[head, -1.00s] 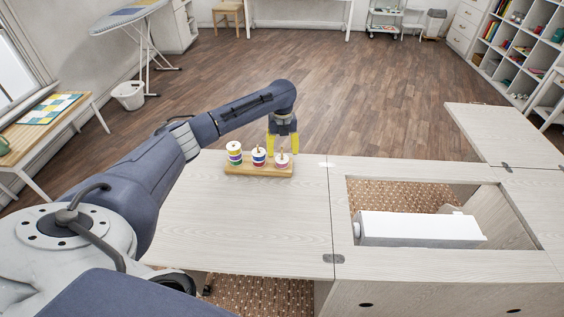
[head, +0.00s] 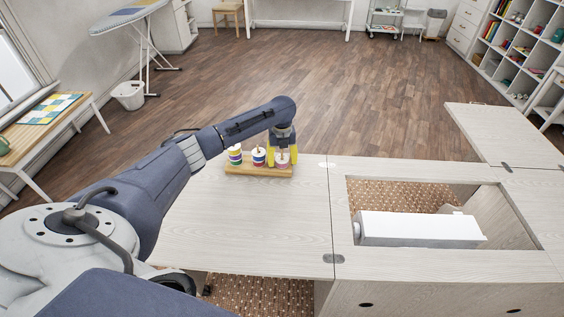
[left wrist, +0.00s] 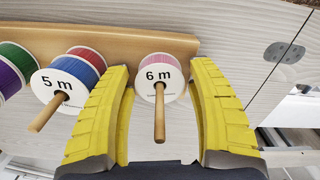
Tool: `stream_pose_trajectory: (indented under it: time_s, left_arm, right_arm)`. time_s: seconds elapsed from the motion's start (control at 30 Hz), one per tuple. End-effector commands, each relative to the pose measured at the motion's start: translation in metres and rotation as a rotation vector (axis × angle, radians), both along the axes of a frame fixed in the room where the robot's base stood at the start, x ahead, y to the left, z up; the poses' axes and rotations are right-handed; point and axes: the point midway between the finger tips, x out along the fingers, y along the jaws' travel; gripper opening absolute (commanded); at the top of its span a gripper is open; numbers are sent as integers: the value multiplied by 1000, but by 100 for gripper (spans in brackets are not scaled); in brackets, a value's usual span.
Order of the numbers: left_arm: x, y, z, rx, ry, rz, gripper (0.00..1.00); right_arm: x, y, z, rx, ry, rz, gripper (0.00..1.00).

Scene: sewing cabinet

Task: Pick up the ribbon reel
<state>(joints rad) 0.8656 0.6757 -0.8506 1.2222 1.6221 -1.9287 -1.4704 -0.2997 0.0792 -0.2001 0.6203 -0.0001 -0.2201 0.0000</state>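Several ribbon reels sit on pegs along a wooden stand on the cabinet top. The pink reel marked 6 m (left wrist: 160,78) is at the stand's right end and also shows in the head view (head: 282,160). My left gripper (head: 282,155) is over that end, its yellow fingers pointing down. In the left wrist view the open fingers (left wrist: 160,85) lie on either side of the pink reel, with a gap to each side. The blue and red reel marked 5 m (left wrist: 72,78) is just left of the left finger. My right gripper is out of view.
The wooden stand (head: 236,170) lies near the cabinet top's back edge. The pale cabinet top (head: 250,220) is bare in front of it. To the right, an opening holds a white machine (head: 420,227). Wooden pegs stick up through the reels.

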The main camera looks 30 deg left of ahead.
Motion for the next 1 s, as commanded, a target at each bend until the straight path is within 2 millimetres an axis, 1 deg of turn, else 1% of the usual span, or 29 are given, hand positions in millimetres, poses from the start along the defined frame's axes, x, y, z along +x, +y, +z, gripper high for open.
stream_pose_trajectory:
  time_s: [0.03, 0.07, 0.3, 0.67, 0.83, 1.0]
  left_arm:
    - [0, 0, 0, 0, 0, 0, 50]
    - [0, 0, 0, 0, 0, 0, 47]
    - [0, 0, 0, 0, 0, 0, 19]
    - [0, 0, 4, 1, -1, 0, 18]
    - [1, 1, 16, 1, -2, -1, 18]
    - [1, 1, 39, 2, -4, -1, 18]
  right_arm:
    - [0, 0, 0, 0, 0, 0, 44]
    - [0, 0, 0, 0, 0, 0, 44]
    - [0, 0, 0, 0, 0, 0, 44]
    - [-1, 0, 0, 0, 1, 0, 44]
    - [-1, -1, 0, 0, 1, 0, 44]
    - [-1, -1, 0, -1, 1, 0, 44]
